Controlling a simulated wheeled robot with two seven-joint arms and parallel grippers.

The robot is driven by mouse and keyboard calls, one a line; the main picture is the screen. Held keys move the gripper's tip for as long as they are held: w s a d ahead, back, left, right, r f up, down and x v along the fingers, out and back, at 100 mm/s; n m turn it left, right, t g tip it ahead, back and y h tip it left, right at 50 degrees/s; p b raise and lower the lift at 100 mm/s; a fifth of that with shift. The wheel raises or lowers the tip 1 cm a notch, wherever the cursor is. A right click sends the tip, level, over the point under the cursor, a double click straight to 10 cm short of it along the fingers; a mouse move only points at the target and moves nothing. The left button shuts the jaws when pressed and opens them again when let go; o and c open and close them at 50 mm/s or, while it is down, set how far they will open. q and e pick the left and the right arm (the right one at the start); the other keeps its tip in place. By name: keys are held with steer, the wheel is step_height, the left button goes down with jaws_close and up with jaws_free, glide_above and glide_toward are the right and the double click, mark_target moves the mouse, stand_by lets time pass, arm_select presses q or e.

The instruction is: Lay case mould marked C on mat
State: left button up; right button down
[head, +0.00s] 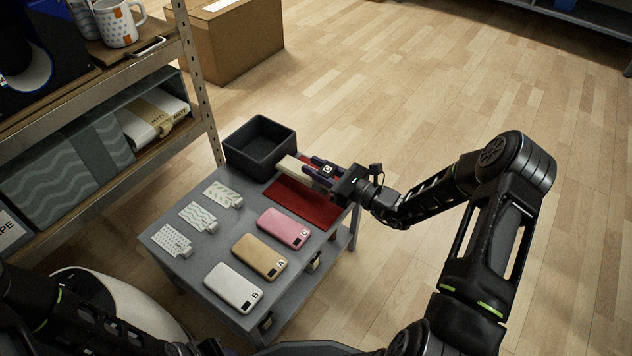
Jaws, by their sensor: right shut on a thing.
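The mould's far left end sticks out past the mat's edge, close to the black bin. I cannot tell whether the mould touches the mat. The near part of the mat is bare. My left gripper is out of view.
Phone cases lie on the grey table: pink (284,228), gold marked A (260,257) and white marked B (233,287). Patterned sleeves (198,216) lie to their left. An empty black bin (260,145) stands at the far corner. A shelf rack (190,75) rises on the left.

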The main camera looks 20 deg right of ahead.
steer(key=shift+r, duration=0.1)
steer(key=shift+f+b, duration=0.85)
steer(key=shift+f, duration=1.05)
steer(key=shift+f, duration=0.2)
steer(key=c, duration=1.2)
jaws_free()
steer(key=shift+o, duration=0.2)
steer(key=shift+r, duration=0.1)
